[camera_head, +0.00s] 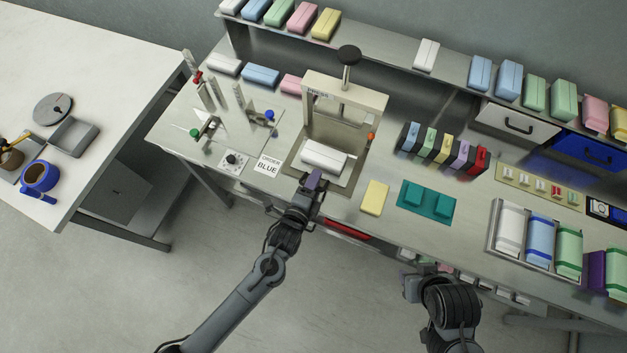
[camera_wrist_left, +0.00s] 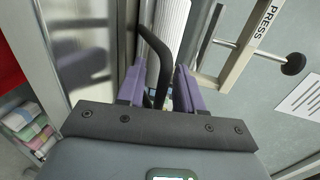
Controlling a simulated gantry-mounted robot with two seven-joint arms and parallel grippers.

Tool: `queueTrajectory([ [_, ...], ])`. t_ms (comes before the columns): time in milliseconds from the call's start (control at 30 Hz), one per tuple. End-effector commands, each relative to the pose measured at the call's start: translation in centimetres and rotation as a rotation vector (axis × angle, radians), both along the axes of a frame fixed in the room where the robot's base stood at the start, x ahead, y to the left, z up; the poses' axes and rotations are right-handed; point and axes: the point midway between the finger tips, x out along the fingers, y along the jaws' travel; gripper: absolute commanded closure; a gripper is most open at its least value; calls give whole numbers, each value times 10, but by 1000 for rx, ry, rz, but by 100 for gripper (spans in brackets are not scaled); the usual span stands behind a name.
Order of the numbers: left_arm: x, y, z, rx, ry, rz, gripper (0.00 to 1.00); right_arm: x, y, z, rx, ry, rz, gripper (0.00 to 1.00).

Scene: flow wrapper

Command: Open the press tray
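The press (camera_head: 352,92) is a beige frame with a black knob on top, standing on the bench. Its tray (camera_head: 352,180) lies under the frame with a white packet (camera_head: 325,156) on it. My left gripper (camera_head: 316,177) is at the tray's front edge. In the left wrist view, its two purple fingers (camera_wrist_left: 160,78) stand apart on either side of a black bar handle (camera_wrist_left: 157,50). I see gaps between the handle and the fingers. The white packet shows beyond it. My right gripper (camera_head: 412,288) is below the bench's front edge, its fingers unclear.
A yellow block (camera_head: 375,198) and a teal fixture (camera_head: 426,202) lie right of the press. An "ORDER BLUE" card (camera_head: 267,165) lies to its left. A red bar (camera_head: 343,229) runs along the bench front. Open floor lies in front.

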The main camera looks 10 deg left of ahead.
Motion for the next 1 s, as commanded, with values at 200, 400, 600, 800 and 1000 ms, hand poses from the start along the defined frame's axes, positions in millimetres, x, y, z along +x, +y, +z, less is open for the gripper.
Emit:
queueTrajectory([
  [200, -14, 4, 3, 1, 2, -1, 64, 0, 1, 3, 3, -1, -1, 57],
  [400, -45, 12, 10, 2, 3, -1, 64, 1, 1, 7, 7, -1, -4, 57],
  [600, -77, 20, 17, 1, 3, -2, 64, 1, 2, 11, 10, -2, -6, 57],
  [800, -96, 25, 22, 1, 0, -1, 64, 1, 2, 12, 10, -2, -6, 57],
  [1000, -102, 27, 23, 0, 0, 0, 64, 1, 2, 13, 9, -2, -6, 57],
])
